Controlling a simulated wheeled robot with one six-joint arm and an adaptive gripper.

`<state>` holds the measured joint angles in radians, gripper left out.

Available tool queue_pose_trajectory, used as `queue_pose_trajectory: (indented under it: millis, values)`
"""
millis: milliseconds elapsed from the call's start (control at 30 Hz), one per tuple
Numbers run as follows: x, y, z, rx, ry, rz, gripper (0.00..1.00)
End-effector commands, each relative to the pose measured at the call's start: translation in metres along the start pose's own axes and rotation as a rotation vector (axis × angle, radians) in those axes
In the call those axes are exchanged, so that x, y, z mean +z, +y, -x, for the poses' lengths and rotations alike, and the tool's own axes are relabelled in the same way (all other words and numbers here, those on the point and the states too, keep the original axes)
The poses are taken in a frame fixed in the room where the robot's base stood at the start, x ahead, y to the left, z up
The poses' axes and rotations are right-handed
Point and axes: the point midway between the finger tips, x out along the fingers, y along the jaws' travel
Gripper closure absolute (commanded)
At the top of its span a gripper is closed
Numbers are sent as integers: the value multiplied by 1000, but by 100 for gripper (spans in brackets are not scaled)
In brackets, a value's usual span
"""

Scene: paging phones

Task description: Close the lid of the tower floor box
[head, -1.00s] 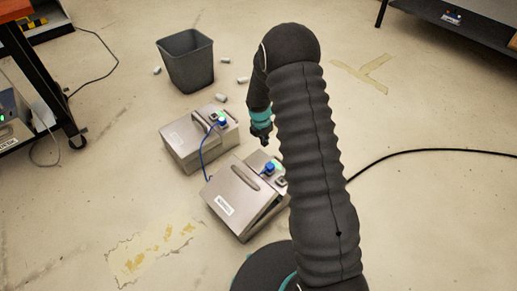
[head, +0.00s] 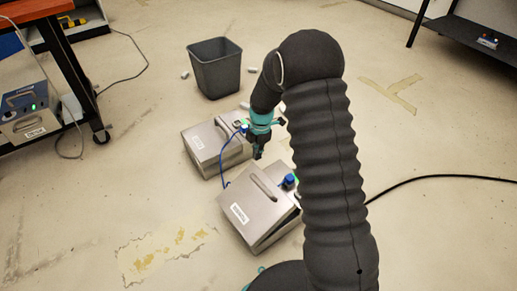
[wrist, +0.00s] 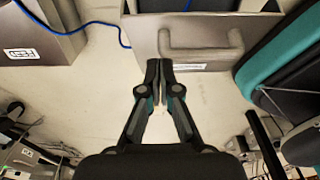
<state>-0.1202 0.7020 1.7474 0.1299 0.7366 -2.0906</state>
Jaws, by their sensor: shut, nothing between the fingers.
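Two grey metal floor boxes stand on the floor in the head view. The near box (head: 262,212) has a handle on its lid, a white label and a blue plug; its lid looks tilted, with a dark gap along the right side. The far box (head: 207,152) also has a handle and a label, and its lid looks flat. I cannot read which is the tower box. My gripper (head: 259,153) is shut and empty, pointing down above the gap between the boxes. In the wrist view my gripper (wrist: 160,65) appears beside a metal box face with a handle (wrist: 200,38).
A blue cable (head: 225,160) runs between the boxes. A dark bin (head: 216,70) stands behind them, with small pale cylinders around it. A wheeled cart (head: 70,85) is at left and a black shelf (head: 475,35) at upper right. A black cable (head: 440,180) lies at right.

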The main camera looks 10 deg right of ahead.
Motion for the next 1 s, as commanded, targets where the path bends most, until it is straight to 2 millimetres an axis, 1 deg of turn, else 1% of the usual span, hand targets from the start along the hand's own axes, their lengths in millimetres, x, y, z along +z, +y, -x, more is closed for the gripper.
queue_pose_trajectory:
  millis: [33,200,267,400,600,1000]
  values:
    - [0,-1,-12,-3,2,0,100]
    - [0,0,-44,-3,1,-1,100]
    - [0,0,-54,-2,1,0,100]
    - [11,0,-70,-1,0,-1,100]
    - [20,0,-84,0,-1,0,100]
    - [21,0,-86,1,-1,0,100]
